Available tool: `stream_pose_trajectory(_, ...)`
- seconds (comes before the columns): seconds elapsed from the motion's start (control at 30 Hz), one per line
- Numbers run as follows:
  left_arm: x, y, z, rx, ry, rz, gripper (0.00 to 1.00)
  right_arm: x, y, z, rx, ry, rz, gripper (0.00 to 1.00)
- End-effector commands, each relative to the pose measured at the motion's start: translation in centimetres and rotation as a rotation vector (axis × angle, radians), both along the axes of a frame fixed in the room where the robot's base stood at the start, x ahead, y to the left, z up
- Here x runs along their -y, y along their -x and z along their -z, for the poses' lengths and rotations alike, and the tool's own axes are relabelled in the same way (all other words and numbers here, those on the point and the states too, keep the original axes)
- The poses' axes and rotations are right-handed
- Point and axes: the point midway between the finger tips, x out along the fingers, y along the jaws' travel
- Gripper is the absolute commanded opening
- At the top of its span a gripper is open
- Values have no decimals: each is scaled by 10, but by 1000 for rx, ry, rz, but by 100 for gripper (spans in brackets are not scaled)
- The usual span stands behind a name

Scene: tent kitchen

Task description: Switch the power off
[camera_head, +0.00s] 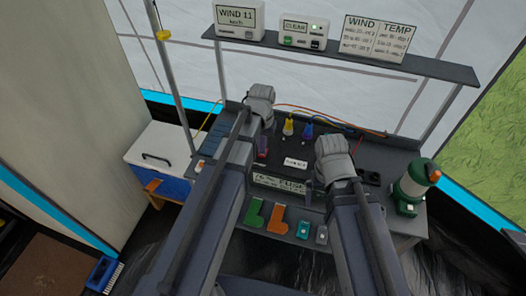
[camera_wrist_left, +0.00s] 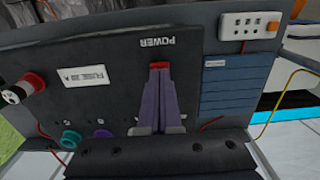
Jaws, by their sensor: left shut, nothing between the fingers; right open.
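A red power switch (camera_wrist_left: 159,66) sits on a dark panel (camera_wrist_left: 110,60) under an upside-down POWER label (camera_wrist_left: 157,42) in the left wrist view. My left gripper (camera_wrist_left: 160,72) is shut and empty, its purple fingers pointing at the switch with the tips at its edge. I cannot tell whether they touch it. The head view shows my left gripper (camera_head: 262,150) over the left part of the bench panel, where my arm hides the switch. My right gripper (camera_head: 332,160) is over the right part of the panel. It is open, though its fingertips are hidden.
A white fuse plate (camera_wrist_left: 83,77) and a red-capped cylinder (camera_wrist_left: 22,88) are on the panel. A socket strip (camera_wrist_left: 250,25) lies beside it. A green lantern (camera_head: 410,188) stands at the bench's right. A shelf (camera_head: 340,60) with displays spans the back.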

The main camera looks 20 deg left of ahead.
Motion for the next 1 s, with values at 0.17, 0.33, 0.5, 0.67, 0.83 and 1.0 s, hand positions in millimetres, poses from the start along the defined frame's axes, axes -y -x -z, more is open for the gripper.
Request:
stream_pose_trajectory(0.17, 0, 0, 3, 0, 0, 0, 0, 0, 0, 3, 0, 0, 0, 100)
stream_pose_trajectory(0.33, 0, 0, 6, 0, 0, 0, 0, 0, 0, 6, 0, 0, 0, 100)
stream_pose_trajectory(0.5, 0, 0, 8, 0, 0, 0, 0, 0, 0, 8, 0, 0, 0, 100)
stream_pose_trajectory(0.67, 0, 0, 10, 0, 0, 0, 0, 0, 0, 11, 0, 0, 0, 100)
stream_pose_trajectory(0.83, 0, 0, 9, 0, 0, 0, 0, 0, 0, 9, 0, 0, 0, 100)
stream_pose_trajectory(1.0, 0, 0, 0, 0, 0, 0, 0, 0, 0, 0, 0, 0, 0, 100)
